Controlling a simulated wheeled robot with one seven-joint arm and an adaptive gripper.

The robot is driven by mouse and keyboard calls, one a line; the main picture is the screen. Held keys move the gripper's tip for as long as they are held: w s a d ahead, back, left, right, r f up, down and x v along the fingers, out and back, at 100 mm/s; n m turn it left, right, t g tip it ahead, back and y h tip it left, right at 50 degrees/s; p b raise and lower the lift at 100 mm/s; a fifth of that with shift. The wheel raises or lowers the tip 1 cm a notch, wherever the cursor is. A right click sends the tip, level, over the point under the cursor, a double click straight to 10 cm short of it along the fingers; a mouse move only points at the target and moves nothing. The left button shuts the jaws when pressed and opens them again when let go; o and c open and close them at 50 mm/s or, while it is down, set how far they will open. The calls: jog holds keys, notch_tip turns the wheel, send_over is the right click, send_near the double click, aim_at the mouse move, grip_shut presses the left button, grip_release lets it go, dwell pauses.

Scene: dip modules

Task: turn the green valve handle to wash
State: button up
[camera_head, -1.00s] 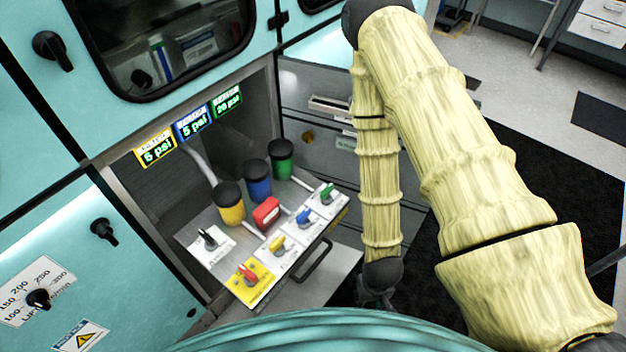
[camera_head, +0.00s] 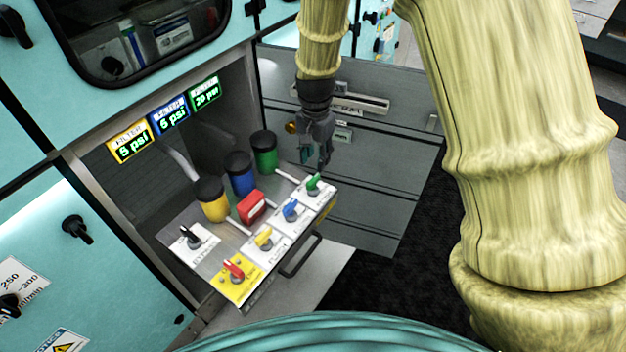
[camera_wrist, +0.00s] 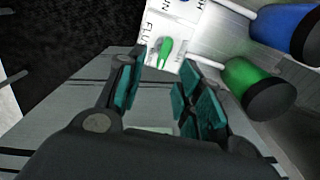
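The green valve handle (camera_head: 314,182) sits on a white labelled plate at the far right end of the sloped panel. It also shows in the wrist view (camera_wrist: 165,50), beyond my fingertips, with the label letters beside it partly readable. My gripper (camera_head: 325,160) hangs pointing down just above and to the right of the green handle, apart from it. In the wrist view my gripper (camera_wrist: 155,85) has its teal finger pads spread with nothing between them. The label toward which the handle points cannot be told for certain.
Along the panel are a blue handle (camera_head: 291,209), a yellow handle (camera_head: 264,238), a red handle (camera_head: 234,269) and a black knob (camera_head: 190,237). A green canister (camera_head: 264,152) stands close behind the green handle. A dark bar handle (camera_head: 301,256) juts from the panel's front.

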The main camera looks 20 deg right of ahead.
aim_at(313, 179)
jog(key=shift+w+a+f+p, duration=0.1)
jog(key=shift+w+f+p, duration=0.1)
jog(key=shift+f, duration=1.35)
jog(key=shift+w+f+p, duration=0.1)
jog(key=shift+f+p, duration=0.1)
jog(key=shift+f, duration=1.4)
jog(key=shift+w+a+f+p, duration=0.1)
jog(key=shift+f+p, duration=0.1)
jog(key=shift+f, duration=1.35)
grip_shut()
